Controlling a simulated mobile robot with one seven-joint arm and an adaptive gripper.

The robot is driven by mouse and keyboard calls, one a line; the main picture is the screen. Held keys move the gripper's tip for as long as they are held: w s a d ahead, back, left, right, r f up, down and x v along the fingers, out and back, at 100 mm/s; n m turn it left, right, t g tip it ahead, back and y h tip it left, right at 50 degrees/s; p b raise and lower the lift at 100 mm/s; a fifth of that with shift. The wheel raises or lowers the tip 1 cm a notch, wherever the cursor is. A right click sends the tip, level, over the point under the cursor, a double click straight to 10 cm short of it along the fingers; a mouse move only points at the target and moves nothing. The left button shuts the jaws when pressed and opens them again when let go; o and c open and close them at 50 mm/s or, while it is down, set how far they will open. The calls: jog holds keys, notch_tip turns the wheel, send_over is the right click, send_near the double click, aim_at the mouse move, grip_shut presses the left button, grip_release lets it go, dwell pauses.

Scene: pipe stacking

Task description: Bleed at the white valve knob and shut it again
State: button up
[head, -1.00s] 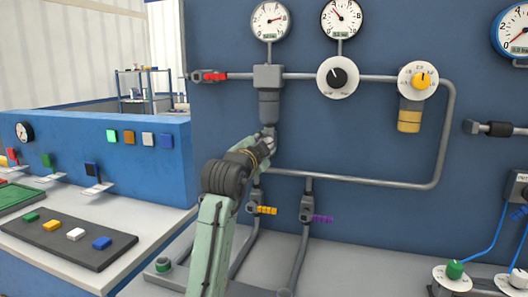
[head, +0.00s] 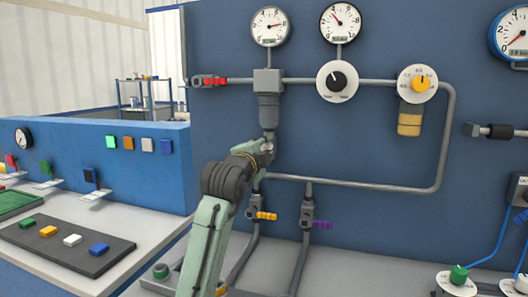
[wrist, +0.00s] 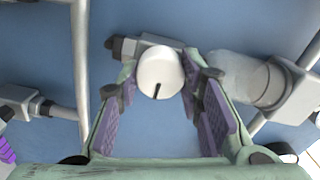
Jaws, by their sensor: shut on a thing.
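The white valve knob (wrist: 160,70) is round with a dark line on its face and shows between my fingertips in the wrist view. The line points toward the bottom of that picture. My gripper (wrist: 162,86) is shut on the knob, with a purple-padded finger on each side. In the head view my gripper (head: 267,149) is at the panel just below the grey cylinder (head: 268,107) under the left gauge (head: 271,26). My own gripper hides the knob there.
A grey pipe loop surrounds the area to the right. Yellow (head: 266,216) and purple (head: 322,225) valve handles sit below my gripper. A red-handled valve (head: 210,81) is up left. A bench with coloured buttons stands at left.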

jog(key=o, duration=1.2)
jog(key=shift+c, duration=0.2)
jog(key=shift+s, duration=0.1)
jog(key=v, duration=1.2)
